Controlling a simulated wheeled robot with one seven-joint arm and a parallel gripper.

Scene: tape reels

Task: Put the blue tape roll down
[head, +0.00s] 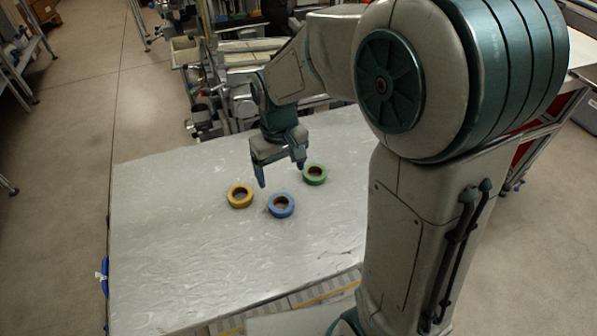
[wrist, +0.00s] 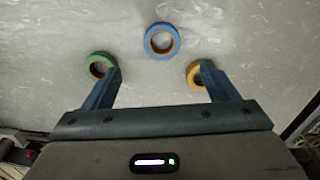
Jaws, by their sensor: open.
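The blue tape roll (head: 281,205) lies flat on the grey table, nearest the front of the three rolls. In the wrist view the blue roll (wrist: 161,41) is at the top centre, beyond the fingertips and clear of them. My gripper (head: 281,174) is open and empty above the table, behind the blue roll. Its two fingers are spread wide in the wrist view (wrist: 159,72), with nothing between them.
A yellow tape roll (head: 240,196) lies left of the blue one and a green tape roll (head: 314,175) lies behind it to the right. In the wrist view the fingertips partly overlap both. The table's left and front surface (head: 180,260) is clear. Machinery stands behind the table.

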